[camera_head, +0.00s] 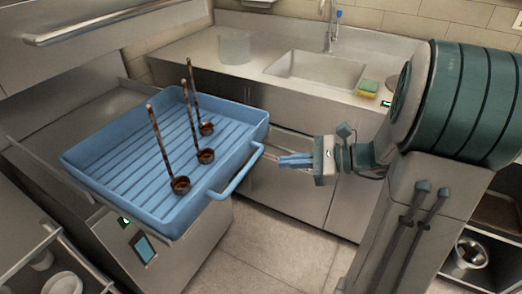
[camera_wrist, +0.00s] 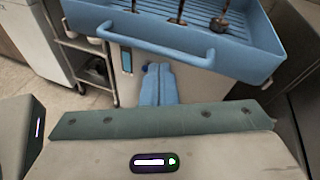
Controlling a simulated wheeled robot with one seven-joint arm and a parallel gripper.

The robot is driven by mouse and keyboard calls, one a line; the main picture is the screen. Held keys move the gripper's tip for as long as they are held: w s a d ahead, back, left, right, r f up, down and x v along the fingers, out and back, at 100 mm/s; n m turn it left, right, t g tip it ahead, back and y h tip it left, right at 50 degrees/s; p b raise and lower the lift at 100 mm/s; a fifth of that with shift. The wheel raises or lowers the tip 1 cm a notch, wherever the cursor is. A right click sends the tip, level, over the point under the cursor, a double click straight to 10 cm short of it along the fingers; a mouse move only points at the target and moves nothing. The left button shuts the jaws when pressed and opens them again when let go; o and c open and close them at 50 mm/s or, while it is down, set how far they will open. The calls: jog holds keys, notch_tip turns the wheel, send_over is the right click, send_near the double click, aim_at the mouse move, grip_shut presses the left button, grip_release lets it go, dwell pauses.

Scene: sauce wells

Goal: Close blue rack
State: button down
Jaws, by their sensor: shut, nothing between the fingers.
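The blue rack (camera_head: 130,172) is a shallow ribbed tray that juts out from a steel unit at the left of the head view. Three dark ladles with long upright handles stand in it. Its blue bar handle (camera_head: 238,176) is on the side that faces my gripper. My gripper (camera_head: 282,160) is shut and empty, to the right of the handle and apart from it. In the wrist view the blue rack (camera_wrist: 255,62) spans the top, with its handle (camera_wrist: 160,47) beyond the fingertips of my gripper (camera_wrist: 157,70).
A steel counter with a sink (camera_head: 318,70), a clear container (camera_head: 234,47) and a sponge (camera_head: 368,86) runs along the back. A shelf cart with white dishes (camera_head: 62,283) stands at lower left. Open floor (camera_head: 265,235) lies below the rack and my gripper.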

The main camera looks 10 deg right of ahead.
jog(key=w+d+f+m+t+b, duration=0.3)
jog(key=w+d+f+m+t, duration=0.15)
jog(key=d, duration=0.25)
jog(key=m, duration=0.1)
send_near(256, 139)
jog(key=shift+t, duration=0.45)
jog(key=x, duration=0.6)
jog(key=shift+a+f+b, duration=0.15)
jog(key=shift+a+b, duration=0.15)
jog(key=shift+a, duration=0.25)
